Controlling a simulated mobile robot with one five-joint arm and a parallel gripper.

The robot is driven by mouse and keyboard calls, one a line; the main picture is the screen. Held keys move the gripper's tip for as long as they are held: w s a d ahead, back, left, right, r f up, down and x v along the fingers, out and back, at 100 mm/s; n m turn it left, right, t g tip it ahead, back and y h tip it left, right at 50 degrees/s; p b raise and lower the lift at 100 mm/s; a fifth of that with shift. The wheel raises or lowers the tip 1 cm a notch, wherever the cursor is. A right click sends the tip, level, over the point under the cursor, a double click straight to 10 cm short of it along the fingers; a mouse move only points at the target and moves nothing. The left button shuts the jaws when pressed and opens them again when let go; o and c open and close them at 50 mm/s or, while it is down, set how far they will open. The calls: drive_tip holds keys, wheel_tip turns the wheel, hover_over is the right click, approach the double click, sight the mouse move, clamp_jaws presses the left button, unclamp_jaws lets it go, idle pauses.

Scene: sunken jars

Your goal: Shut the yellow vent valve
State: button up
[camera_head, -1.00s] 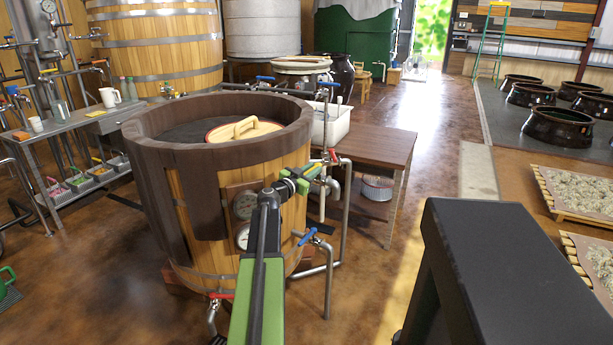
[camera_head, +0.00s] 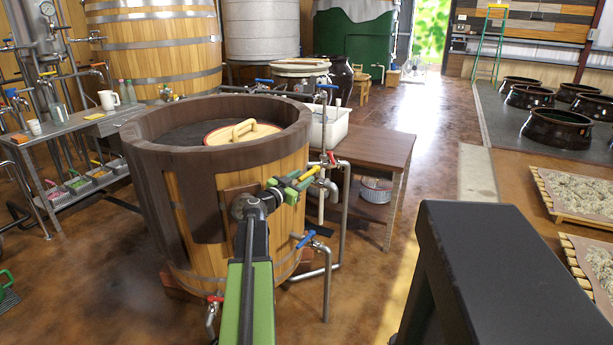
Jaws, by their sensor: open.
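My gripper (camera_head: 314,177) has green and black fingers that point right and away, level with the vat's right side. The fingers are apart, and their tips are close to the yellow handle, just left of it. I cannot tell whether they touch it. The valve's body and the near end of its handle are partly hidden behind the fingers.
A red-handled valve (camera_head: 332,158) stands just above, and a blue-handled valve (camera_head: 306,239) lower down. Steel pipes (camera_head: 327,285) run close by. A wooden table (camera_head: 375,150) is behind.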

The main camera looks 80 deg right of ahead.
drive_tip(key=v, duration=1.2)
drive_tip(key=shift+w+a, duration=0.3)
